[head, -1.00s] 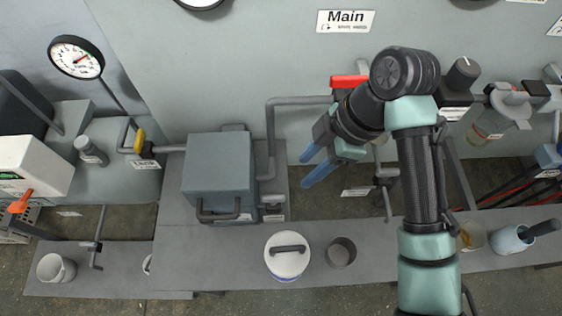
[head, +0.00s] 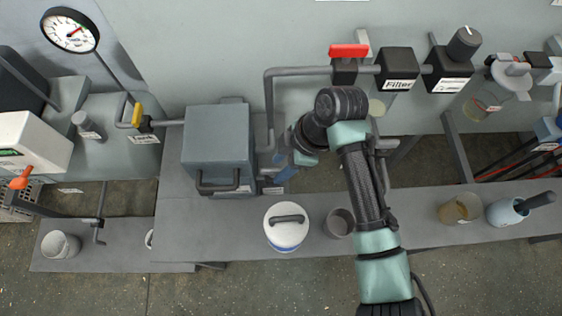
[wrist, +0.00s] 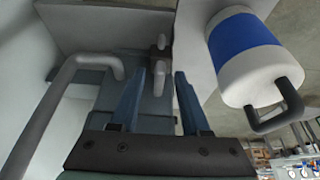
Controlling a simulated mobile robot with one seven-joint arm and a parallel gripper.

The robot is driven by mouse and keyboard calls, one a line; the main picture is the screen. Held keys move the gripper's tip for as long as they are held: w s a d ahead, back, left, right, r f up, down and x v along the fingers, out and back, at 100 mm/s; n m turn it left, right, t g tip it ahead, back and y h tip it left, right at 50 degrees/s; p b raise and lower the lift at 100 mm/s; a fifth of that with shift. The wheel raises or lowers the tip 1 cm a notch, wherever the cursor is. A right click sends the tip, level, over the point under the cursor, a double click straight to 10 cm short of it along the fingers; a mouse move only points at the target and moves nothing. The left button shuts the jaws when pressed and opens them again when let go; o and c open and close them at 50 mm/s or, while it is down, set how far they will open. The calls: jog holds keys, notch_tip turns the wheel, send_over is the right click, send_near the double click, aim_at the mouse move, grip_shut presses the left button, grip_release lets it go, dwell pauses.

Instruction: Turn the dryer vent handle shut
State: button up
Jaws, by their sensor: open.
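In the head view, my gripper (head: 284,170) points down beside the right side of a grey box (head: 215,150), partly hidden by my wrist. A small label near the box's lower right is too small to read. The handle is not clear in the head view.
A white lidded container (head: 287,228) with a blue band stands close by on the bench (head: 200,235), also large in the wrist view (wrist: 240,50). A dark cup (head: 340,222) is beside it. A bent grey pipe (head: 268,110) rises behind, leading towards a red-handled valve (head: 348,50).

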jog(key=shift+c, duration=0.3)
grip_shut()
